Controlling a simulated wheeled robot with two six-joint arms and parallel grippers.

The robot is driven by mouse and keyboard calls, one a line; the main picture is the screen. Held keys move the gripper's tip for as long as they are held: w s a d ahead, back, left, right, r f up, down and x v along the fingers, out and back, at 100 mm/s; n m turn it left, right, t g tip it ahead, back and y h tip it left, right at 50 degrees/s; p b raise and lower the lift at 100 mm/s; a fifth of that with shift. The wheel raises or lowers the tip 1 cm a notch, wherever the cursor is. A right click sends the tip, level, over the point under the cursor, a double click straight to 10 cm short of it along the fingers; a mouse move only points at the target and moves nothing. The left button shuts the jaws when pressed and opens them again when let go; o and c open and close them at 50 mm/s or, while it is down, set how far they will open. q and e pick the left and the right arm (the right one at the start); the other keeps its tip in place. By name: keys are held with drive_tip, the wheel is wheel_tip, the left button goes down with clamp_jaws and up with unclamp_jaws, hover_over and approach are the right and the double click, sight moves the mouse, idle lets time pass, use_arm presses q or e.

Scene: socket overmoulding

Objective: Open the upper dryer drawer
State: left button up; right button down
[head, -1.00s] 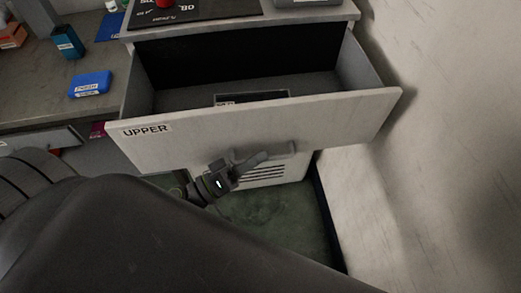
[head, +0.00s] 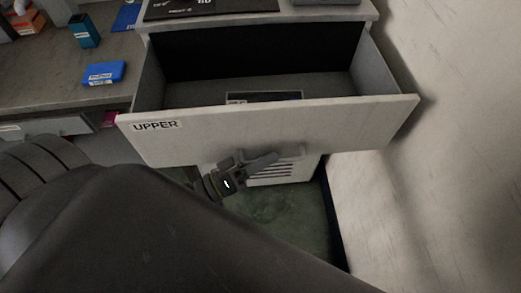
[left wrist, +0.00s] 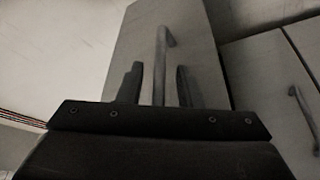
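The upper dryer drawer (head: 290,125), a pale front with an "UPPER" label (head: 155,126), stands pulled well out of its cabinet in the head view. Its grey bar handle (head: 290,150) is on the front, partly covered by my left gripper (head: 255,162). In the left wrist view the handle (left wrist: 160,62) stands between the two fingers of my left gripper (left wrist: 158,85), with a visible gap on each side. The fingers are apart and do not appear closed on it. My right gripper is not in view.
A dark, shallow item (head: 264,97) lies inside the drawer. A wall (head: 460,130) rises close at the right. A bench (head: 40,85) at the left carries a blue box (head: 105,72) and a teal container (head: 84,31). Green floor (head: 285,215) shows below the drawer.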

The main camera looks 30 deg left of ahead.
use_arm(q)
drive_tip(key=shift+s+a+f+b, duration=0.2)
drive_tip(key=shift+s+b, duration=0.05)
drive_tip(key=shift+b, duration=0.05)
drive_tip(key=b+v, duration=0.5)
drive_tip(key=v, duration=1.1)
drive_tip(key=shift+s+a+b, duration=0.25)
drive_tip(key=shift+b, duration=0.05)
